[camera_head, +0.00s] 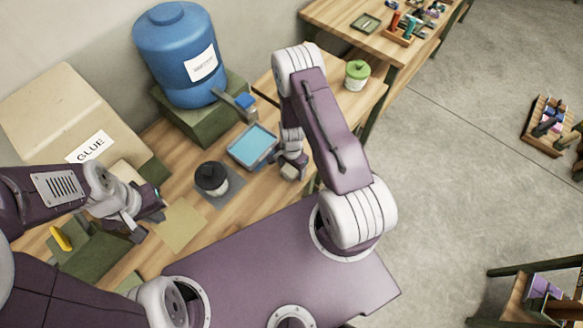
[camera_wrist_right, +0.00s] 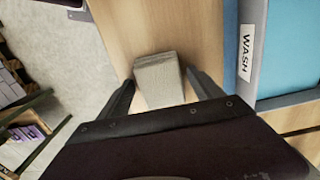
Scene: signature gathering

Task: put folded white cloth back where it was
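The folded white cloth (camera_wrist_right: 158,78) is a small pale grey-white block on the wooden bench in the right wrist view. My right gripper (camera_wrist_right: 160,77) is open, with one finger on each side of the cloth and thin gaps beside it. In the head view the right gripper (camera_head: 292,168) points down at the bench beside the blue wash tray (camera_head: 253,146), and its fingers largely hide the cloth. My left gripper (camera_head: 151,222) hangs over the left part of the bench, its fingers apart and nothing seen between them.
The "WASH" label (camera_wrist_right: 246,52) marks the tray close to the right gripper. A dark-lidded pot (camera_head: 212,178), a blue barrel (camera_head: 178,50) and a "GLUE" box (camera_head: 60,110) stand to the left. A green-lidded jar (camera_head: 357,74) stands behind the right arm.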

